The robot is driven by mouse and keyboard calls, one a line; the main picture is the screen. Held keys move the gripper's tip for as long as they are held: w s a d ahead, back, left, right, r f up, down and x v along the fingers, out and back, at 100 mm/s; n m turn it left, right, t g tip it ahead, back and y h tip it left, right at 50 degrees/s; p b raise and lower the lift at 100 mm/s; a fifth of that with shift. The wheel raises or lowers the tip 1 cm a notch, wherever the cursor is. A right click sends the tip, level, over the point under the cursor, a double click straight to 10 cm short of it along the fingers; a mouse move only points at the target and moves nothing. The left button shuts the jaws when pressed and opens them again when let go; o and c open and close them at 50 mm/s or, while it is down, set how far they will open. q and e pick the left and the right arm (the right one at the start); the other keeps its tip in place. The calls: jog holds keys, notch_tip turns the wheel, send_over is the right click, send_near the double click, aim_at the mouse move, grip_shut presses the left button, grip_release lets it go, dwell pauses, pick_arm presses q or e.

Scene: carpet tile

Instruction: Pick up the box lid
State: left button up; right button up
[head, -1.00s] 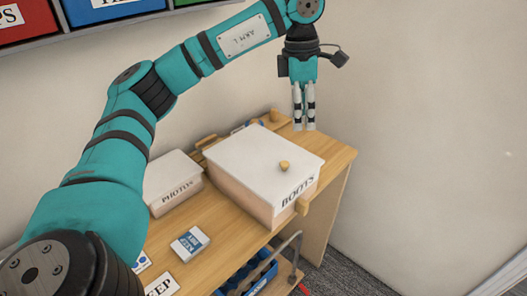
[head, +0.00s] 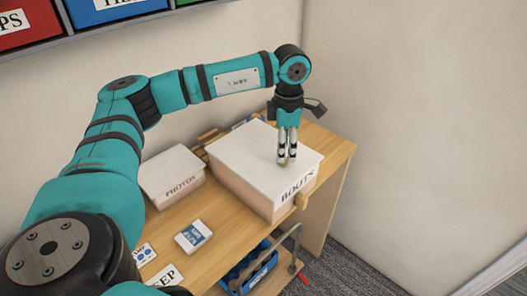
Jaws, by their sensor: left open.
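The box labelled BOOTS (head: 260,198) stands on the wooden table, with its white box lid (head: 242,148) on top. My left gripper (head: 287,163) points straight down over the front right part of the lid, its fingertips at the place of the lid's wooden knob. The fingers hide the knob, so I cannot tell whether they are around it or just above it. The left gripper is open. My right gripper is not in view.
A smaller box labelled PHOTOS (head: 173,177) with a white lid stands to the left. A small white and blue packet (head: 193,236) lies on the table (head: 220,222) in front. A blue crate (head: 250,272) sits lower down. Walls close off the back and right.

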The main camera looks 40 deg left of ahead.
pick_arm(q)
notch_tip(320, 180, down, 4)
jog(key=shift+s+r+p, duration=0.15)
jog(key=shift+r+p, duration=0.05)
jog(key=shift+p, duration=0.55)
jog(key=shift+f, duration=0.3)
jog(key=shift+c, duration=0.4)
grip_shut()
